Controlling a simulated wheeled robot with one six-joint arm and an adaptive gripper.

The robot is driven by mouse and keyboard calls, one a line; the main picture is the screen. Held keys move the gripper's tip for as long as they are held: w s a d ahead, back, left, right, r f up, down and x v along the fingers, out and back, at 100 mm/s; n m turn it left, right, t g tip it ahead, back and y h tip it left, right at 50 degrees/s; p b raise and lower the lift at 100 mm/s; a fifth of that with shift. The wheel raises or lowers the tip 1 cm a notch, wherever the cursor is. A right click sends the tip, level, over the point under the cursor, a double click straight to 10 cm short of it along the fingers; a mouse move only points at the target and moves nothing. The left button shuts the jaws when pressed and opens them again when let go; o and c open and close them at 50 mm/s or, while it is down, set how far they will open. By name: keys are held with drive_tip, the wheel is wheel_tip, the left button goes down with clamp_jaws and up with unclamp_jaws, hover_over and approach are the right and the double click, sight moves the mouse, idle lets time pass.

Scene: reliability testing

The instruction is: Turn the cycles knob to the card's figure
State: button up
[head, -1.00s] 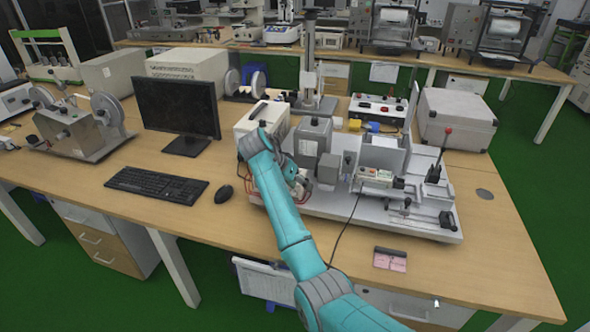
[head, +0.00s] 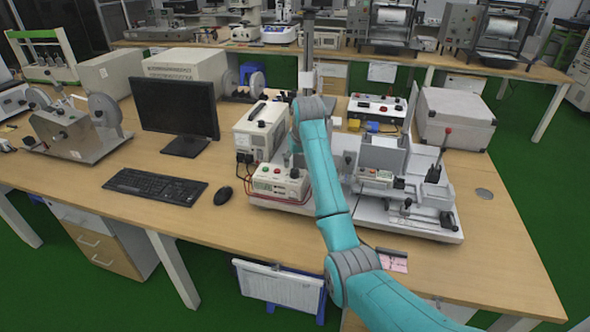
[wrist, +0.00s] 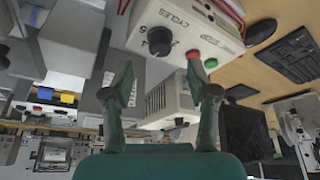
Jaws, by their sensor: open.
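The control box (head: 278,182) is a pale box on the left end of the test rig. In the wrist view the control box (wrist: 185,28) appears upside down, with a black knob (wrist: 160,41) marked CYCLES and figures around it. A red and a green button are beside the knob. My gripper (wrist: 160,74) is open and empty, its fingers apart and clear of the knob. In the head view my arm hides the gripper. A pink card (head: 396,264) lies near the table's front edge, partly covered by my arm; its figure is too small to read.
A beige power unit (head: 260,130) stands behind the control box. A monitor (head: 176,108), keyboard (head: 155,186) and mouse (head: 223,195) are to the left. The rig's metal plate (head: 425,228) carries fixtures on the right. The table's front left is clear.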

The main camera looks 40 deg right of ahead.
sight(295, 170)
drive_tip(key=x, duration=0.5)
drive_tip(key=shift+w+f, duration=0.1)
drive_tip(key=shift+f, duration=0.2)
clamp_jaws()
